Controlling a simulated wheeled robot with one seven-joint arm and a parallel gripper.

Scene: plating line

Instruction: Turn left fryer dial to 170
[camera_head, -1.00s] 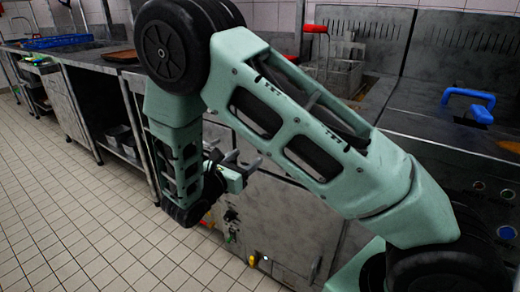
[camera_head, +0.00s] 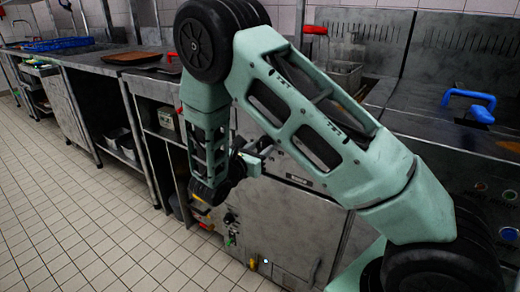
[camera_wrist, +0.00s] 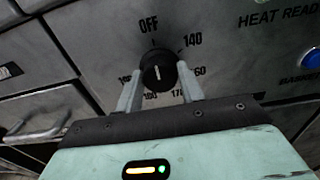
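The fryer dial is a round black knob (camera_wrist: 158,77) with a pale pointer mark, in the middle of the wrist view. Its scale shows OFF above, 140 and 60 at the right, and partly hidden higher numbers below. The pointer mark stands roughly upright, towards OFF. My gripper (camera_wrist: 159,68) has one finger on each side of the knob, tips close to its edges; I cannot tell whether they touch. In the head view my gripper (camera_head: 262,150) is at the grey fryer front (camera_head: 290,215), and my arm hides the dial.
A blue button (camera_wrist: 312,58) and a HEAT READY label are right of the dial. A metal handle (camera_wrist: 40,125) is at the left. In the head view, a fryer basket (camera_head: 345,75) and a blue handle (camera_head: 468,97) are on top. Open tiled floor lies left.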

